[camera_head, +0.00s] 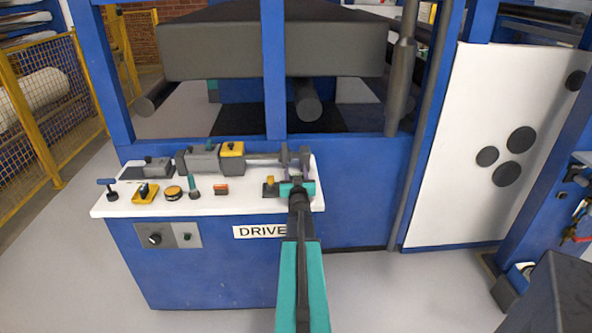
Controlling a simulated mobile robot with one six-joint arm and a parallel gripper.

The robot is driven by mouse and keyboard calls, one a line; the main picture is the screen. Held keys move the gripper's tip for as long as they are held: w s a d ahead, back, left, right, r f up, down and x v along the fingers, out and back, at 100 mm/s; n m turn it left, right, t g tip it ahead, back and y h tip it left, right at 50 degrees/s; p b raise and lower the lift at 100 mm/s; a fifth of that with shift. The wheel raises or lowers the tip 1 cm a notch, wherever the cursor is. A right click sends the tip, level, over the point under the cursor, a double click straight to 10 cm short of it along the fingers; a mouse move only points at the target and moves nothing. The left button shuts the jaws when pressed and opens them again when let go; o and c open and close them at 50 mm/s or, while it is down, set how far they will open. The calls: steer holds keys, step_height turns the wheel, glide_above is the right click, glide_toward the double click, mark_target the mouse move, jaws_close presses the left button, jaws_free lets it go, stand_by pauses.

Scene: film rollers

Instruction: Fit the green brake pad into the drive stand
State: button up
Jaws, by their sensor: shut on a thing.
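The drive stand (218,262) is a blue cabinet with a white top and a DRIVE label, left of centre. My arm reaches up from the bottom to the right end of this top. My gripper (297,178) is there, just in front of grey upright discs (294,156) at the end of a shaft. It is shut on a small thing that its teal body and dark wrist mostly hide. I cannot make out that thing's colour or whether it touches the discs. I cannot pick out the green brake pad for certain.
On the white top stand a grey motor-like block (203,158), a yellow block (232,156), a yellow tray (145,194), a teal-topped piece (191,183) and an orange-topped block (270,186) close left of my gripper. A blue frame post (274,75) rises behind.

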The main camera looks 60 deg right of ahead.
steer(key=shift+f+b, duration=0.35)
steer(key=shift+f, duration=0.15)
steer(key=shift+s+f+b, duration=0.1)
steer(key=shift+f+b, duration=0.15)
steer(key=shift+b, duration=0.3)
stand_by(1.2)
steer(key=o, duration=1.7)
steer(key=shift+r, duration=0.2)
steer(key=shift+s+r+p, duration=0.1)
steer(key=shift+r+p, duration=2)
steer(key=shift+r, duration=1.2)
